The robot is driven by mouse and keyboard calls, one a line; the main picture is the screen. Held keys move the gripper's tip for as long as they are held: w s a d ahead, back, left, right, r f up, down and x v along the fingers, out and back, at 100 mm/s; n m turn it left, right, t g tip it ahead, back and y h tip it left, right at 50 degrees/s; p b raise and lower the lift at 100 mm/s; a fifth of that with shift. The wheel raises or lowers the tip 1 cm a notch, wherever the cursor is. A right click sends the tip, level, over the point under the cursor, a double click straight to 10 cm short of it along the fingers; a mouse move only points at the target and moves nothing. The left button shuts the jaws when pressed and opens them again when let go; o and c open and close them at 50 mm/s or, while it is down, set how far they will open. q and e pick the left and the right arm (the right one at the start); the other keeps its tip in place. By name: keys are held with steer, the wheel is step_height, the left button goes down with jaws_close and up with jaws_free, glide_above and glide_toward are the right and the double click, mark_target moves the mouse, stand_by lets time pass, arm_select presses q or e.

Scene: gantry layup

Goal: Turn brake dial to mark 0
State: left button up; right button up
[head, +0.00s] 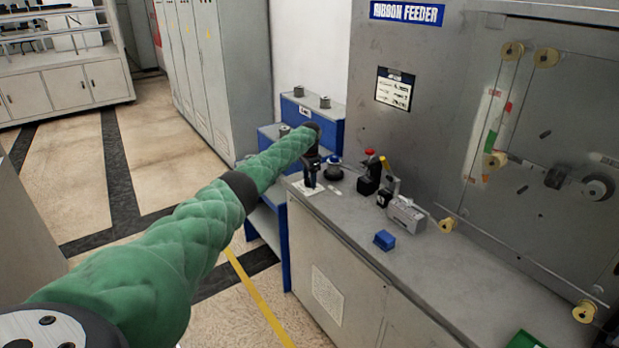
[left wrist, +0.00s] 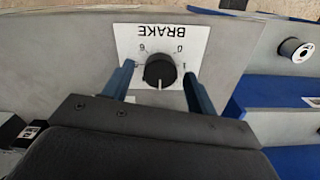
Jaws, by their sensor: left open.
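The brake dial (left wrist: 159,70) is a round black knob on a white plate (left wrist: 205,42) marked BRAKE, seen upside down in the left wrist view. A pale pointer line on the knob points to the bottom of that picture. The 0 mark (left wrist: 179,49) is at the knob's upper right. My left gripper (left wrist: 159,75) is open, its two blue fingers on either side of the knob; a gap shows on each side. In the head view my left gripper (head: 311,180) is over the plate (head: 308,188) at the bench's far left end and hides the knob. My right gripper is not in view.
On the grey bench (head: 340,215) stand a red-topped black device (head: 369,175), a grey metal block (head: 406,213) and a blue block (head: 384,240). Blue stepped shelves (head: 318,108) with spools stand beyond the left end. The ribbon feeder panel (head: 440,120) rises behind.

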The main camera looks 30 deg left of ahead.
arm_select(q)
steer(key=c, duration=1)
steer(key=shift+n, duration=0.3)
